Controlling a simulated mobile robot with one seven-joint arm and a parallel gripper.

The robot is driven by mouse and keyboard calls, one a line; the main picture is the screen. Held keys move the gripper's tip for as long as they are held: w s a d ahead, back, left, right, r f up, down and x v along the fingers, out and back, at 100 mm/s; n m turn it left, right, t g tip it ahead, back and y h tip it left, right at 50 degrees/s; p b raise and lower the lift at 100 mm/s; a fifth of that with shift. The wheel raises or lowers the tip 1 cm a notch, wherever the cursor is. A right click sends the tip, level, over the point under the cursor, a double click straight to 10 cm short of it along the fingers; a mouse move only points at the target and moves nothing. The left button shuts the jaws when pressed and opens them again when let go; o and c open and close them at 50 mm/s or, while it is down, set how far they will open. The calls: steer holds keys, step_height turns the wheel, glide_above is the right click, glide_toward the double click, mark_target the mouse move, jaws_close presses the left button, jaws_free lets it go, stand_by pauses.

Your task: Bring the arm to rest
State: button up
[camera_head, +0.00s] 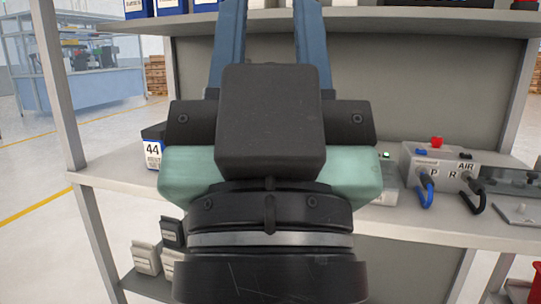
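My gripper (270,20) fills the middle of the head view, with its dark wrist and body low and its two blue fingers pointing up and away. The fingers stand apart with a clear gap, and I see the shelf's back panel between them. Nothing shows between the visible parts of the fingers. The fingertips run to the top edge of the view and may be cut off. My arm hides the middle of the shelf unit.
A grey shelf unit (110,178) stands before me. Its middle shelf holds a box marked 44 (153,150) at left and a device with blue and black cables (437,170) at right. Small bins (146,257) sit on the lower shelf. Open floor (30,170) lies at left.

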step_height(320, 180, up, 34)
steer(key=p, duration=3.1)
steer(key=shift+f, duration=0.25)
steer(key=shift+w, duration=0.1)
